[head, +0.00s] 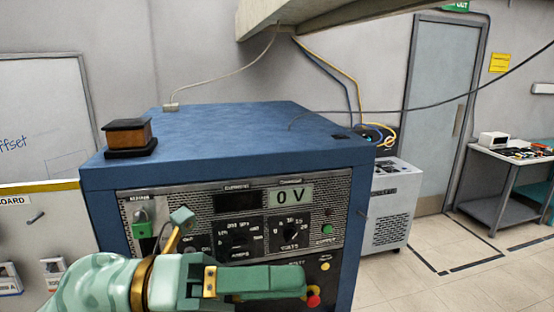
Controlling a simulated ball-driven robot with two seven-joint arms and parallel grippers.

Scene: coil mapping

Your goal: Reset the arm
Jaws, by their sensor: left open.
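My left gripper (241,249) comes in from the lower left, pale green with brass-coloured bands. It is open and empty, in front of the lower part of a blue cabinet's (230,130) control panel. One part of it points up and another reaches right across the panel. The panel has a display (291,195) reading "0 V", a dark display (238,203) beside it, and dials. My arm and gripper hide part of the lower panel. I cannot tell whether the gripper touches the panel. My right gripper is not in view.
A small brown and black box (128,137) sits on the cabinet top, near its left edge. Cables hang from an overhead beam (310,18) behind. A grey perforated unit (392,205) stands to the right. Farther right are a door (433,110), a workbench (510,170) and open floor.

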